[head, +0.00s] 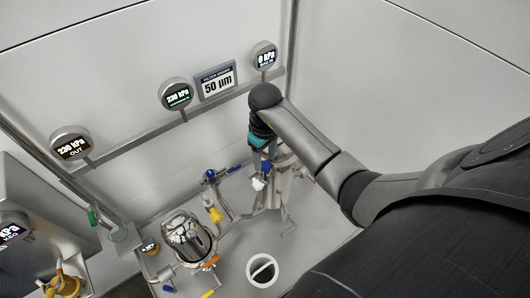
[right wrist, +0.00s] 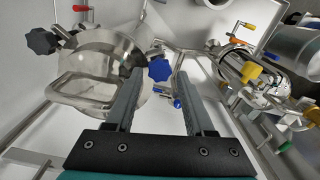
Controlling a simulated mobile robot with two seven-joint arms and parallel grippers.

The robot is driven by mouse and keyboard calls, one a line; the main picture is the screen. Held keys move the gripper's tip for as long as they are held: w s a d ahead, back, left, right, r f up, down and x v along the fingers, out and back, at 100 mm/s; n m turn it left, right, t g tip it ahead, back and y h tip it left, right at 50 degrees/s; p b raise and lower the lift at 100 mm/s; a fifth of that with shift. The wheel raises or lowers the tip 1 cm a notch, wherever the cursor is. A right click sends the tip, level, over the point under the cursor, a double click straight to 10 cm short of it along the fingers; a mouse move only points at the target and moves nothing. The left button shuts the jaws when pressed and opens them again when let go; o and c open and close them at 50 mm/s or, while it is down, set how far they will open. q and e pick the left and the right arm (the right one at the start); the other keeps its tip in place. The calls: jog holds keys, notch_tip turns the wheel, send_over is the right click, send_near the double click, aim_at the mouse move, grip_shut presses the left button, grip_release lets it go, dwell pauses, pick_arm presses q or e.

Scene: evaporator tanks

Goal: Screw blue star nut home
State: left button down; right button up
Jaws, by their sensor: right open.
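The blue star nut (right wrist: 159,70) shows in the right wrist view between the tips of my right gripper's fingers, beside the round steel vessel (right wrist: 105,50). My right gripper (right wrist: 160,78) is open, with one finger on each side of the nut in the picture. Whether the nut is level with the tips or just beyond them I cannot tell. In the head view my right gripper (head: 263,164) points down at the steel vessel (head: 292,185), and the arm hides part of it. My left gripper is not in view.
A black star knob (right wrist: 41,41) sits on the vessel's other side. A steel filter housing (head: 186,238) with yellow and orange handles stands left. Gauges (head: 176,95) line the wall rail behind.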

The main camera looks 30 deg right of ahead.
aim_at(265, 164)
notch_tip(265, 164, up, 6)
jog(key=shift+r, duration=0.2)
dwell(0.6)
